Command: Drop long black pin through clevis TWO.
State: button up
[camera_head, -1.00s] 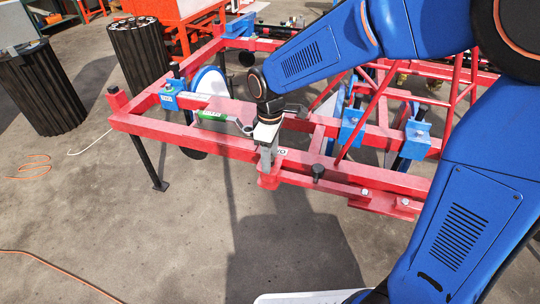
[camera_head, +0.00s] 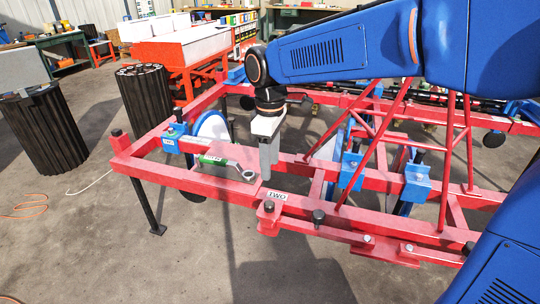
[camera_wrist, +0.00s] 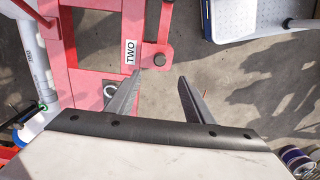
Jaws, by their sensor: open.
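The clevis by the TWO label (camera_head: 277,196) is a red lug (camera_head: 268,222) on the near side of the red frame. A dark round pin head (camera_head: 269,205) sits on top of it. The wrist view also shows the head (camera_wrist: 161,59) beside the label (camera_wrist: 131,52). The shank below the head is hidden. My gripper (camera_head: 269,176) points down above the frame, just behind and above the clevis in the head view. Its fingers (camera_wrist: 161,77) are apart with nothing between them.
Another dark-headed pin (camera_head: 318,216) stands right of the clevis. A wrench (camera_head: 235,168) and a green-labelled item (camera_head: 213,160) lie on a plate to the left. Red diagonal bars (camera_head: 375,150) and blue brackets (camera_head: 352,170) rise to the right. Floor in front is clear.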

notch_tip(320, 180, up, 2)
dwell(0.5)
jog(key=s+d+m+t, duration=0.1)
jog(key=s+d+m, duration=0.25)
jog(key=d, duration=0.45)
jog(key=s+d+m+t, duration=0.1)
jog(key=s+d+m, duration=0.25)
jog(key=d, duration=0.45)
jog(key=s+d+f+m+t, duration=0.1)
jog(key=s+d+f+m, duration=0.2)
jog(key=s+d, duration=0.2)
jog(key=s+d+f+m+t, duration=0.1)
jog(key=s+d+f+m, duration=0.2)
jog(key=s, duration=0.5)
jog(key=d+m, duration=0.1)
jog(key=d, duration=0.1)
jog(key=shift+s+d+f+t, duration=0.3)
jog(key=shift+d+t, duration=0.1)
